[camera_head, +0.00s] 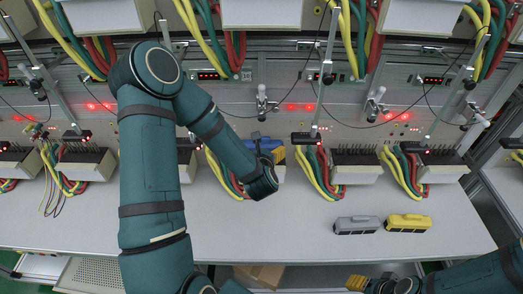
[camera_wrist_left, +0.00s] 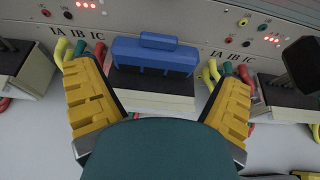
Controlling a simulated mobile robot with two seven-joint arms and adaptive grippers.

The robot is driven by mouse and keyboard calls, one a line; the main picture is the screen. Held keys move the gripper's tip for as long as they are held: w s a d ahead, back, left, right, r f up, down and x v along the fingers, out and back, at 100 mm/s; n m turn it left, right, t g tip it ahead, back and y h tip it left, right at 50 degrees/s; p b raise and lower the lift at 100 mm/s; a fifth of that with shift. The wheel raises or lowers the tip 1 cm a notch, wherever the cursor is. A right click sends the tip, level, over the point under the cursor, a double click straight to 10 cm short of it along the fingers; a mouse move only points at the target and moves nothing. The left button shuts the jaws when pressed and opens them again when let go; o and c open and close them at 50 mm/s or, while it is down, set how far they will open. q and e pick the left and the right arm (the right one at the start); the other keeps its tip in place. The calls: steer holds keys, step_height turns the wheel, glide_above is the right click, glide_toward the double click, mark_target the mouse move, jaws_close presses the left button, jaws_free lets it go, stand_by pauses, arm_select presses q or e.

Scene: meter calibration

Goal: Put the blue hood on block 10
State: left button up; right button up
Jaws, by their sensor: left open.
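The blue hood (camera_wrist_left: 155,55) sits at the top of a block (camera_wrist_left: 150,98) with a pale lower body, in the left wrist view. It looks level, with dark slots along its lower edge; whether it is fully seated I cannot tell. In the head view the hood (camera_head: 262,144) is partly hidden by my left wrist. My left gripper (camera_wrist_left: 160,78) is open, its yellow fingers apart on either side of the hood and block. No block number is readable.
A grey hood (camera_head: 357,225) and a yellow hood (camera_head: 408,223) lie on the white bench (camera_head: 300,215) at right. Other blocks, such as one (camera_head: 355,165) to the right, have red, green and yellow cables beside them. Metal rods and black wires hang in front of the panel.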

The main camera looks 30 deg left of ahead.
arm_select(q)
steer(key=s+d+f+m+g+h, duration=0.25)
steer(key=d+f+m+h, duration=0.2)
steer(key=d+m, duration=0.5)
steer(key=s+d+f+m+g+h, duration=0.1)
steer(key=s+d+f+m+h, duration=0.35)
steer(key=m, duration=0.75)
steer(key=s+d+f+m+g+h, duration=0.1)
steer(key=s+d+f+m+g, duration=0.2)
steer(key=m, duration=0.6)
steer(key=s+d+f+m+g, duration=0.3)
steer(key=s+d+m, duration=0.2)
steer(key=m, duration=0.5)
steer(key=shift+s+d+h, duration=0.15)
steer(key=shift+s+h, duration=0.25)
steer(key=shift+s, duration=0.95)
steer(key=shift+g, duration=0.25)
